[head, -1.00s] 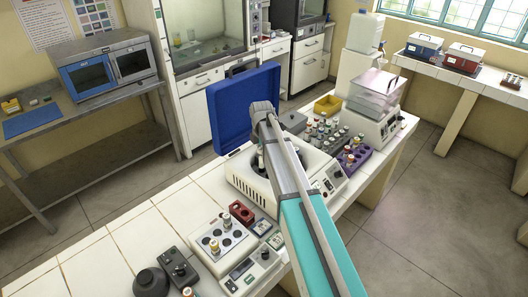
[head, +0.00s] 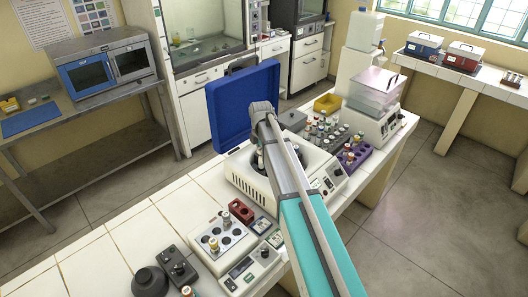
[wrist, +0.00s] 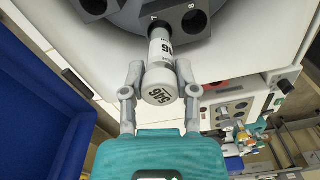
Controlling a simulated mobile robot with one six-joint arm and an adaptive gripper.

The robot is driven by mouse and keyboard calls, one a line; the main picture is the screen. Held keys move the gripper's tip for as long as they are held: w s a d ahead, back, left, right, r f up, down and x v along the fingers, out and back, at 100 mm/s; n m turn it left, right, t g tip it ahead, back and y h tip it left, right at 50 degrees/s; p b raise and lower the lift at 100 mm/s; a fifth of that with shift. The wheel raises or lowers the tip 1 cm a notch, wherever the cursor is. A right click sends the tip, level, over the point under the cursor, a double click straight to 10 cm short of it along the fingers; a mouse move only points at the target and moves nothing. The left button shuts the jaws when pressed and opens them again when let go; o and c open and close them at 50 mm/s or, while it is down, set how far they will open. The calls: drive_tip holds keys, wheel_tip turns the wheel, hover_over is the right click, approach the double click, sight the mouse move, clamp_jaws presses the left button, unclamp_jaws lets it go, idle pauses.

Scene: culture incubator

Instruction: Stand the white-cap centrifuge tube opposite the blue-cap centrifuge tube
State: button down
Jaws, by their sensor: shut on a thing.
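I cannot make out the blue-cap centrifuge tube in either view.
A rack of several capped tubes (head: 322,128) and a purple rack (head: 354,156) stand right of the centrifuge. A red block (head: 241,211) and a white block with holes (head: 218,246) stand in front. Bare bench tiles (head: 130,238) lie to the left.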

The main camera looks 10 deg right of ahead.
sight(261, 162)
drive_tip(key=shift+f+b, duration=0.25)
drive_tip(key=shift+b, duration=0.05)
drive_tip(key=shift+f+b, duration=0.65)
drive_tip(key=shift+f, duration=0.1)
idle(0.4)
drive_tip(key=shift+f+b, duration=1.85)
drive_tip(key=shift+b, duration=0.1)
drive_tip(key=shift+c, duration=1.5)
unclamp_jaws()
drive_tip(key=shift+o, duration=0.3)
